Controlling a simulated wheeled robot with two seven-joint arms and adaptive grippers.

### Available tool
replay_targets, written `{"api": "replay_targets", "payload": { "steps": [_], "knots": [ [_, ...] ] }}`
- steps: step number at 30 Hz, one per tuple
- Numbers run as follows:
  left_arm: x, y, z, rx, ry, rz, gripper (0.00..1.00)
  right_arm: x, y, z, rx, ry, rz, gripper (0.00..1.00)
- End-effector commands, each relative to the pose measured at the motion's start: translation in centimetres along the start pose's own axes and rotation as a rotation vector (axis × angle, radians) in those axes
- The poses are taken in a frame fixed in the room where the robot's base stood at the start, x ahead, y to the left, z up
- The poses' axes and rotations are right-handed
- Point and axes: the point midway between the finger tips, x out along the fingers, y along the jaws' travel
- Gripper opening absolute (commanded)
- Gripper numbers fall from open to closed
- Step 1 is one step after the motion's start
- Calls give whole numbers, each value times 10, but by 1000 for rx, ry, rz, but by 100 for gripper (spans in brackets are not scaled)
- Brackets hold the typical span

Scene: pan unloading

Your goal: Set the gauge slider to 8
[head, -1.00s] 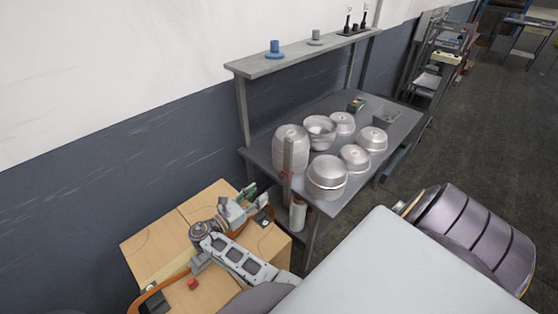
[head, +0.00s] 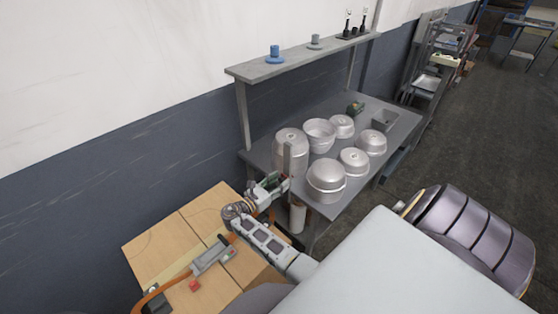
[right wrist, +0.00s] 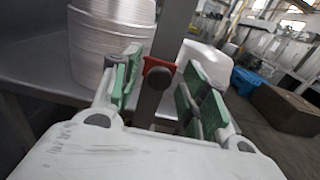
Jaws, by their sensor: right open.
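The gauge is an upright grey metal post (head: 288,160) at the near left edge of the pan table. In the right wrist view the post (right wrist: 174,40) rises between my fingers. The gauge slider is a red piece (right wrist: 164,66) with a dark round knob (right wrist: 159,78). My right gripper (right wrist: 161,64) is open, its green-padded fingers on either side of the knob, with visible gaps. In the head view my right gripper (head: 277,181) is at the post and the slider is mostly hidden. The scale marks cannot be read. My left gripper is out of view.
Several metal pans (head: 326,178) stand close behind and beside the post on the grey table (head: 398,132). A shelf (head: 300,58) runs above. A wooden bench (head: 160,238) with a grey clamp-like fixture (head: 211,255) lies at the lower left.

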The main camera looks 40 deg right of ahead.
Motion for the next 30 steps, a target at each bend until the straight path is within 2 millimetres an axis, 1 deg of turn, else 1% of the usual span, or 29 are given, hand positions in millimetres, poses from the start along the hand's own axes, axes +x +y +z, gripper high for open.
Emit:
{"api": "replay_targets", "payload": {
  "steps": [3, 11, 14, 21, 22, 30],
  "knots": [
    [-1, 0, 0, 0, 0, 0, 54, 3, 0, 0, 0, 0, 0, 44],
    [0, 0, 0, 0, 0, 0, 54, 4, 0, 0, 0, 0, 0, 44],
    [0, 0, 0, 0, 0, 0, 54, 4, 0, 0, 0, 0, 0, 33],
    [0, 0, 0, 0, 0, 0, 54, 4, 0, 0, 0, 0, 0, 2],
    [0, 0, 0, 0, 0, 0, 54, 4, 0, 0, 0, 0, 0, 0],
    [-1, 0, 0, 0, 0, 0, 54, 3, 0, 0, 0, 0, 0, 0]
  ]
}}
